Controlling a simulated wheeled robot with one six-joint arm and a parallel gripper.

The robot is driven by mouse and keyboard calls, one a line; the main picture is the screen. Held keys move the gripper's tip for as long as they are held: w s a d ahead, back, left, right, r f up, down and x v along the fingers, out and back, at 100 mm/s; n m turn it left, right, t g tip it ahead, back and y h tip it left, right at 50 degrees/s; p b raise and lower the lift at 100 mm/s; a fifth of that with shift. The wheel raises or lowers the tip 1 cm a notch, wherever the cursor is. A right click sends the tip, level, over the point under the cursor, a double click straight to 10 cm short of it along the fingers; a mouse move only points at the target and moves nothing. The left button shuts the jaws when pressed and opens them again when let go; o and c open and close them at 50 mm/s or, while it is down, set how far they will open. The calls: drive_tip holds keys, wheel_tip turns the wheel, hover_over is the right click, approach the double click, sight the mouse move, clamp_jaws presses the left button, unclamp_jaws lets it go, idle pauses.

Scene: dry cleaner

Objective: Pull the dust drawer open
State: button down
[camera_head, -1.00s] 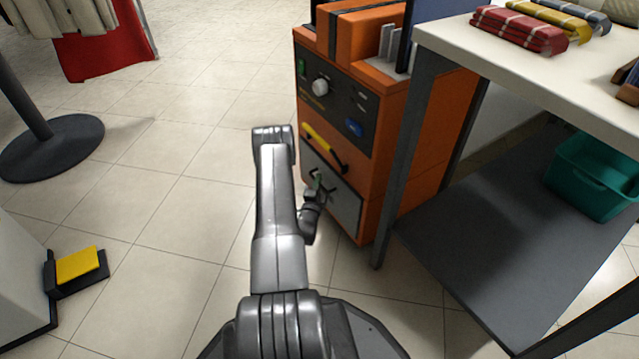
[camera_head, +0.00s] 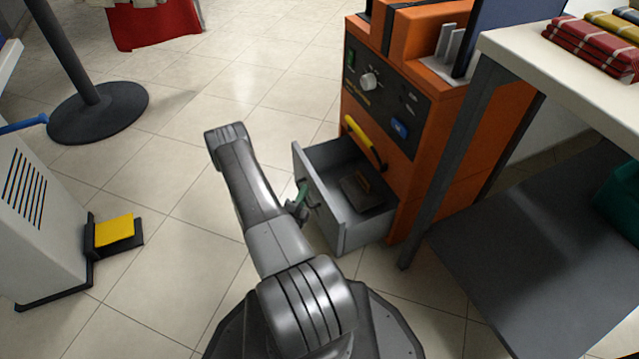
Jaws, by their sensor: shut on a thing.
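The dust drawer (camera_head: 364,230) is a grey box drawer low in the orange machine (camera_head: 432,190). It stands well out of the cabinet, and its inside shows. A dark flat block with a small orange-brown part (camera_head: 366,190) lies inside it. My gripper (camera_head: 301,199) is at the outer face of the drawer front, shut on the drawer's handle. A green piece shows at the gripper. My arm partly hides the gripper and the lower left of the drawer front, so the fingertips are hard to make out.
A yellow handle (camera_head: 362,138) sits on the machine just above the drawer. A table (camera_head: 510,44) with a grey leg and lower shelf (camera_head: 540,235) stands close on the right. A white unit with a yellow pedal (camera_head: 115,230) is at left. Floor left of the drawer is clear.

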drive_tip(key=shift+s+a, duration=0.25)
drive_tip(key=shift+a, duration=0.35)
drive_tip(key=shift+s+a, duration=0.25)
drive_tip(key=shift+a, duration=0.4)
drive_tip(key=shift+s+a, duration=0.25)
drive_tip(key=shift+a, duration=0.35)
drive_tip(key=c, duration=1.5)
unclamp_jaws()
